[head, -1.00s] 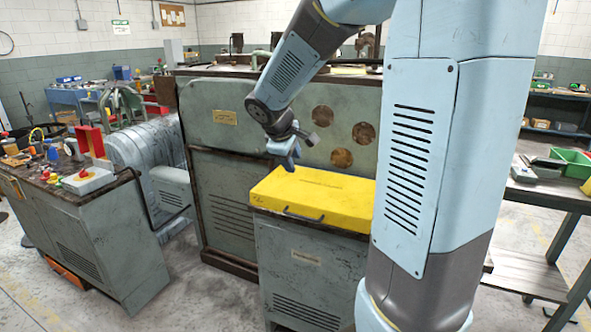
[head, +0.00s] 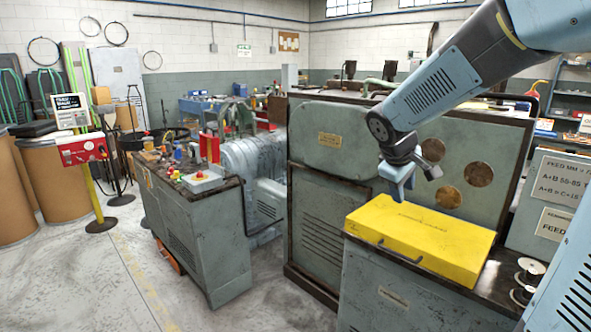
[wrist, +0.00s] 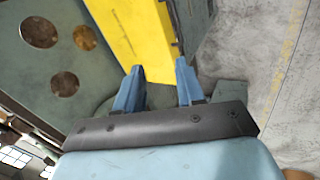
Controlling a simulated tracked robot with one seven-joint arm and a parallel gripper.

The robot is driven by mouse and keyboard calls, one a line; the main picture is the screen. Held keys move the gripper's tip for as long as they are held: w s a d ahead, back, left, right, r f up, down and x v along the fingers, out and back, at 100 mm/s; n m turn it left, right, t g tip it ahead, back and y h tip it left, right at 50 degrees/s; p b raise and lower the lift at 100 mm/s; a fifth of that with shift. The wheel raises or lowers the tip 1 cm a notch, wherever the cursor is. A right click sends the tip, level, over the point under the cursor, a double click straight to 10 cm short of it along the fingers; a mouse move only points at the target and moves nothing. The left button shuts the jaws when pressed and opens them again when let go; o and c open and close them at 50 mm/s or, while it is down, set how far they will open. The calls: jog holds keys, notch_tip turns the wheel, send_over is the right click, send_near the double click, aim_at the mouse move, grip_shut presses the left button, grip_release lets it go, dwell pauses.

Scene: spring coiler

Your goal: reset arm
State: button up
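My arm reaches in from the upper right of the head view, bent downward. My gripper (head: 397,188) hangs above the left end of a yellow case (head: 420,235), apart from it as far as I can tell. In the wrist view my gripper's two blue fingers (wrist: 158,88) stand apart with nothing between them. The yellow case also shows in the wrist view (wrist: 138,35), beyond the fingers. It lies shut on a grey cabinet (head: 385,290).
A grey-green machine (head: 330,205) with round rusty discs stands close behind my gripper. A control cabinet (head: 200,235) stands to the left, with open floor (head: 120,290) before it. Wire spools (head: 527,280) and a sign board (head: 550,200) are at the right.

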jog(key=s+a+r+m+y, duration=0.1)
jog(key=s+m, duration=0.1)
jog(key=s, duration=0.5)
jog(key=s+a+r+m+t+y, duration=0.1)
jog(key=s+a+m, duration=0.1)
jog(key=s, duration=0.5)
jog(key=s+a+r+m+y, duration=0.1)
jog(key=s+m+y, duration=0.1)
jog(key=s, duration=0.4)
jog(key=shift+s+a+m, duration=0.35)
jog(key=shift+s+m, duration=0.05)
jog(key=shift+m, duration=0.1)
jog(key=shift+o, duration=0.4)
jog(key=shift+r, duration=0.1)
